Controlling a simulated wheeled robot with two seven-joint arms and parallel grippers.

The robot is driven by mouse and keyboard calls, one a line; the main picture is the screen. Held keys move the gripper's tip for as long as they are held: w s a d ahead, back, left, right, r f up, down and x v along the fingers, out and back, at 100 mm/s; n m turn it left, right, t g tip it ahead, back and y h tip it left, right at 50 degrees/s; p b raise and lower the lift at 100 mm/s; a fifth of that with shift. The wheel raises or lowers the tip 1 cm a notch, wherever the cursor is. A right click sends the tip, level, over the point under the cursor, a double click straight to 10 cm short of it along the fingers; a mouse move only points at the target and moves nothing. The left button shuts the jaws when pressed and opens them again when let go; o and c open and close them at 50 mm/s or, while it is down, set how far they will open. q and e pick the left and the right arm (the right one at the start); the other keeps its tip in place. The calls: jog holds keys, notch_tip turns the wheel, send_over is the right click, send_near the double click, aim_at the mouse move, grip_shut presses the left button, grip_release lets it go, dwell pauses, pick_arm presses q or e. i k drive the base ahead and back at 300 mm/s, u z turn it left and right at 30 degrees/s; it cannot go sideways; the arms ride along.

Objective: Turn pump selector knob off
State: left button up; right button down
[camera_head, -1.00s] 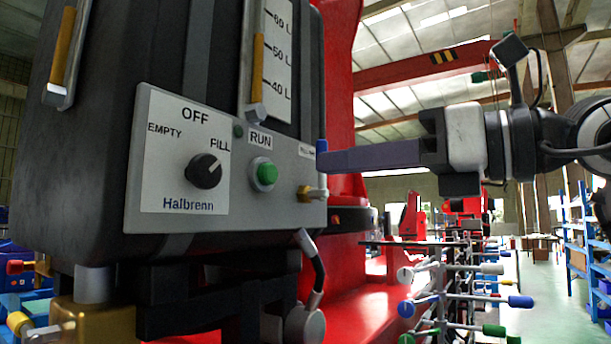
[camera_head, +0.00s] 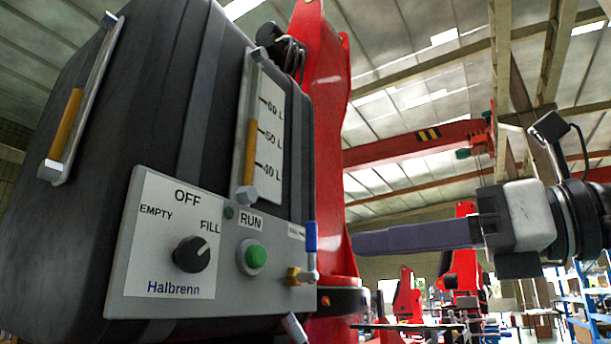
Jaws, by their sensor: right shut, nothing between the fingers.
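The pump selector knob (camera_head: 192,254) is a black round knob with a white pointer line on a light panel (camera_head: 140,280) marked OFF, EMPTY and FILL. Its white line points up and right, toward FILL. The panel is on the front of a dark tank unit (camera_head: 90,170). My right gripper (camera_head: 358,242) comes in from the right, its fingers closed together and empty. Its tips point left, to the right of the panel and apart from the knob. My left gripper is not in view.
Right of the knob are a green RUN button (camera_head: 252,257), a brass valve (camera_head: 300,276) and a blue lever (camera_head: 310,237). A red column (camera_head: 322,130) stands behind the tank. Metal-framed sight gauges (camera_head: 252,130) stick out above the panel. Open space lies right of the panel.

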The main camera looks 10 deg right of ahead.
aim_at(193, 254)
jog(key=k, duration=1.5)
